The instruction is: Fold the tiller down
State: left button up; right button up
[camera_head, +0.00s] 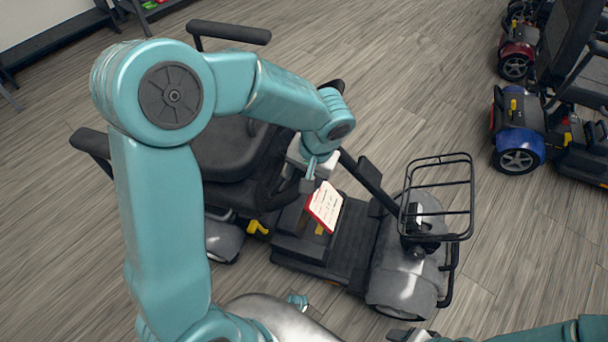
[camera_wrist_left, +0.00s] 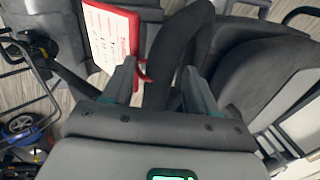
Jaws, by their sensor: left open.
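The grey scooter stands in the middle of the head view. Its dark tiller (camera_head: 370,182) slants from the front end up toward the seat (camera_head: 232,150); its upper end is largely hidden behind my left arm. My left gripper (camera_head: 309,184) is over the scooter between seat and front, pointing down. In the left wrist view the open fingers (camera_wrist_left: 158,82) have a dark curved bar (camera_wrist_left: 180,50) ahead of and between them; I cannot tell whether they touch it. A red-edged white tag (camera_head: 325,206) hangs beside the gripper. My right gripper (camera_head: 408,335) is partly seen at the bottom edge.
A black wire basket (camera_head: 437,195) stands over the scooter's grey front cover (camera_head: 405,275). Armrests (camera_head: 232,32) flank the seat. A blue scooter (camera_head: 520,145) and a red one (camera_head: 517,55) are at the right. Floor (camera_head: 420,90) between them is clear.

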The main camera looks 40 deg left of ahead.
pick_arm(q)
grip_shut()
jog(key=shift+w+d+r+p, duration=0.2)
jog(key=shift+d+r+p, duration=0.05)
jog(key=shift+d+r, duration=0.35)
jog(key=shift+w+d+r+p, duration=0.2)
jog(key=shift+d+r+p, duration=0.05)
jog(key=shift+d+r, duration=0.3)
grip_release()
jog(key=shift+f, duration=0.15)
jog(key=p+v, duration=0.3)
jog(key=v, duration=1.3)
jog(key=shift+r, duration=0.2)
